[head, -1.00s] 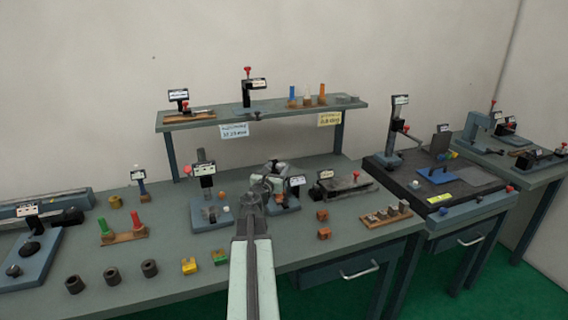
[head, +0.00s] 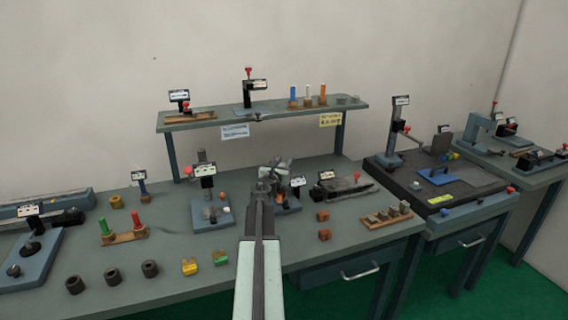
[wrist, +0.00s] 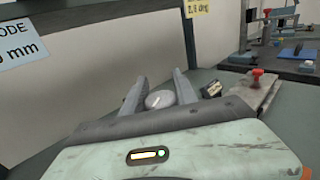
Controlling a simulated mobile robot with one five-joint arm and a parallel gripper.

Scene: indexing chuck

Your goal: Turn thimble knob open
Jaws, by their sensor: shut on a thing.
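The thimble knob (wrist: 160,99) shows in the wrist view as a pale grey, rounded piece between the two fingers of my gripper (wrist: 160,78). My gripper is shut on it, with one finger on each side. In the head view my gripper (head: 274,172) is over the small fixture (head: 291,203) at the middle of the bench. My arm and gripper hide most of that fixture, and the knob cannot be made out there. The knob's turn angle cannot be read.
Right of my gripper stands a grey fixture with a red knob (head: 356,177). On the left is a fixture with a black sign (head: 204,170). A raised shelf (head: 290,113) runs behind. The bench's front middle is fairly clear.

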